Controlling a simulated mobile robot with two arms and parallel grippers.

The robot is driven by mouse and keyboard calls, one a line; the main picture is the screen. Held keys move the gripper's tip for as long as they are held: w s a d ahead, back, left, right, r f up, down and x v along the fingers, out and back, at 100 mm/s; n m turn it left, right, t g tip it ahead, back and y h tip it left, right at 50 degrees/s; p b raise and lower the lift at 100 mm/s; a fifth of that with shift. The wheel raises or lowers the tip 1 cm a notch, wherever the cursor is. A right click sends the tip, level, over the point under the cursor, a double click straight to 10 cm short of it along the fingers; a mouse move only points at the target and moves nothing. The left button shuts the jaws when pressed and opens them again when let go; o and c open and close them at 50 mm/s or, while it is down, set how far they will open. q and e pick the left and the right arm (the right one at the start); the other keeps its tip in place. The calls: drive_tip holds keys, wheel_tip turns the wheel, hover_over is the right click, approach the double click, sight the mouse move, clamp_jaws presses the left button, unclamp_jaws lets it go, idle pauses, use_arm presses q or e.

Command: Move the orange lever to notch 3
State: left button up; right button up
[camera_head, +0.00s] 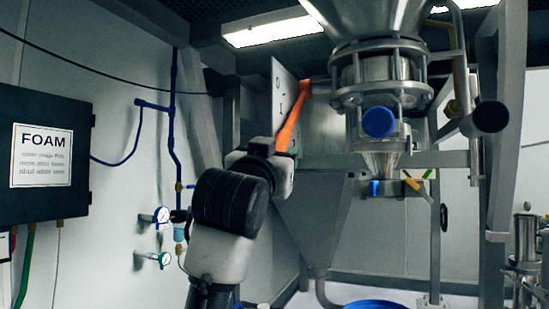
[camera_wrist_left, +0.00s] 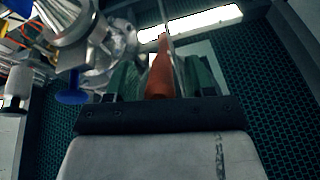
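The orange lever (camera_head: 290,125) slants down and left from its pivot beside a pale upright plate (camera_head: 281,85) with small dark marks. The marks are too small to read surely. My left gripper (camera_wrist_left: 160,72) is at the lever's lower end. In the left wrist view the orange lever (camera_wrist_left: 159,70) stands between the two green fingers, with a narrow gap on each side, so the gripper looks open around it. In the head view my wrist hides most of the fingers. My right gripper is not in view.
A metal sifter hopper (camera_head: 380,75) with a blue cap (camera_head: 378,122) hangs right of the lever. A black FOAM box (camera_head: 42,150) is on the left wall, with blue pipes (camera_head: 174,130) and gauges between. A blue drum (camera_head: 376,304) stands below.

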use_arm(q)
drive_tip(key=shift+s+a+f+b, duration=0.1)
drive_tip(key=shift+s+f+b, duration=0.15)
drive_tip(key=shift+s+b, duration=0.15)
drive_tip(key=b+v, duration=0.4)
drive_tip(key=v, duration=0.6)
drive_tip(key=shift+b, duration=0.4)
drive_tip(key=shift+r, duration=0.1)
